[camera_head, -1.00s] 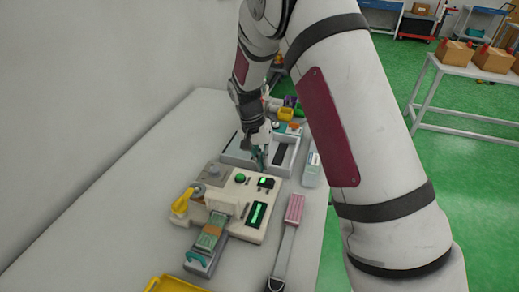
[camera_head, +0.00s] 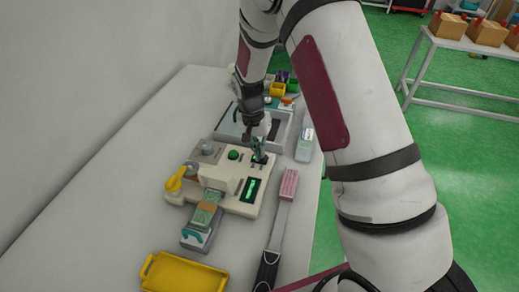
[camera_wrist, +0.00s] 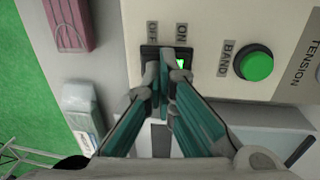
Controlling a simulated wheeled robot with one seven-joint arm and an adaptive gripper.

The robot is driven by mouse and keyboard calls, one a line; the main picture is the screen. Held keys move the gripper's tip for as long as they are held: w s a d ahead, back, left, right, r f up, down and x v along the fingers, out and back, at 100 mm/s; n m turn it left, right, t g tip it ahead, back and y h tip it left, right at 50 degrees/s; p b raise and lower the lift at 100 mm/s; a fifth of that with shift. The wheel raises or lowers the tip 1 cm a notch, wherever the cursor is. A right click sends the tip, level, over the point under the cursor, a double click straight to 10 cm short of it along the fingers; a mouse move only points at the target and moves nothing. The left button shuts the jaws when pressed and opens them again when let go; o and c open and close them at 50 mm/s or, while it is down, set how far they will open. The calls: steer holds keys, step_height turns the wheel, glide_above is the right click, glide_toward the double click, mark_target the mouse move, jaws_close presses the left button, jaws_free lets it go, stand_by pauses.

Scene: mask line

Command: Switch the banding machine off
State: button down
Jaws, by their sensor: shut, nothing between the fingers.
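The banding machine (camera_head: 225,192) is a cream box on the white table. Its black rocker switch (camera_wrist: 152,52) lies between the OFF and ON labels in the wrist view, and a green light shows on the ON side. A round green BAND button (camera_wrist: 254,63) is to the right of it. My gripper (camera_wrist: 164,82) is shut and empty, with its teal fingertips at the switch, covering its lower part. I cannot tell whether they touch it. In the head view my gripper (camera_head: 257,148) points down at the machine's far right corner, beside the switch.
A grey tray (camera_head: 288,137) stands right behind the machine. A pink-ended tool (camera_head: 289,183) and a small pale box (camera_head: 305,146) lie to the right. A yellow tray (camera_head: 188,274) is in front. Bare table lies to the left.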

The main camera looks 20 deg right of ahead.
steer(key=shift+s+d+f+t+y, duration=0.25)
steer(key=shift+s+d+t+y, duration=0.15)
steer(key=shift+y, duration=0.3)
steer(key=shift+s+d+f, duration=0.2)
steer(key=shift+d+f, duration=0.05)
steer(key=shift+w, duration=0.1)
steer(key=shift+w+a, duration=0.35)
steer(key=shift+a, duration=0.25)
steer(key=shift+r, duration=0.4)
step_height(320, 180, up, 14)
steer(key=d, duration=0.1)
steer(key=shift+s, duration=0.15)
